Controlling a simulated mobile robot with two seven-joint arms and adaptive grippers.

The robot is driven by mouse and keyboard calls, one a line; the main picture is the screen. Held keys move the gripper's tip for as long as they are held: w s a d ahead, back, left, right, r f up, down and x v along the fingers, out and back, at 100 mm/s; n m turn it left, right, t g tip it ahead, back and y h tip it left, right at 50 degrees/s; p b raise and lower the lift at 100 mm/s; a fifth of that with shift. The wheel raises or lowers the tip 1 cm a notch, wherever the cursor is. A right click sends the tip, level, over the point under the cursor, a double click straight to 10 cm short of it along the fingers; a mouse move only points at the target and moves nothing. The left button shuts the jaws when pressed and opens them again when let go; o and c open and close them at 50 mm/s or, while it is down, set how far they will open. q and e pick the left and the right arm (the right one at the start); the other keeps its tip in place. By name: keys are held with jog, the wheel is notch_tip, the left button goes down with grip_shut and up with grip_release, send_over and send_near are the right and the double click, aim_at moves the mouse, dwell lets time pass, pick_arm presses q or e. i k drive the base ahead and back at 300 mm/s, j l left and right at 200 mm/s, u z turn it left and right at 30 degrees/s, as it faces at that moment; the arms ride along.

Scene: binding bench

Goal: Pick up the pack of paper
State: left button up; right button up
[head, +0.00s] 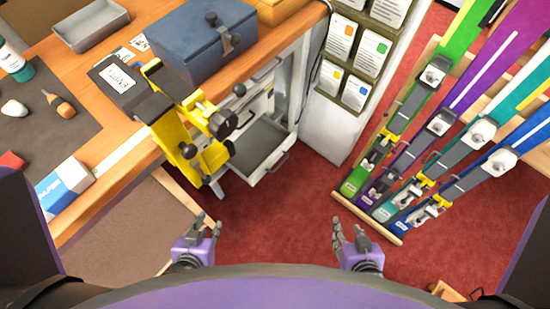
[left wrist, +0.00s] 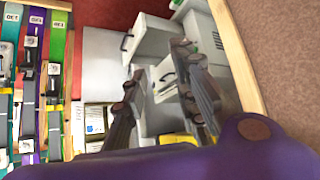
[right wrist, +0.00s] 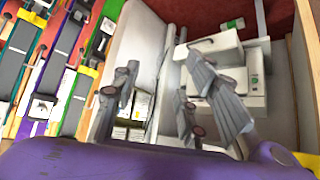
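The pack of paper (head: 64,188) is a white and blue block with lettering on its side. It lies at the near left edge of the wooden bench in the head view, partly beside my dark arm link. My left gripper (head: 203,222) is open and empty, low over the floor and well to the right of the pack. Its spread fingers also show in the left wrist view (left wrist: 160,92). My right gripper (head: 348,235) is open and empty, further right, and shows in the right wrist view (right wrist: 163,95). Neither wrist view shows the pack.
A yellow and black clamp machine (head: 187,140) stands at the bench's right edge. A blue box (head: 195,40), grey tray (head: 90,25) and dark mat (head: 50,115) are on the bench. An open drawer (head: 262,145) sticks out. Skis (head: 440,125) stand in a rack at right.

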aim_at(64, 184)
jog(key=u, duration=1.9)
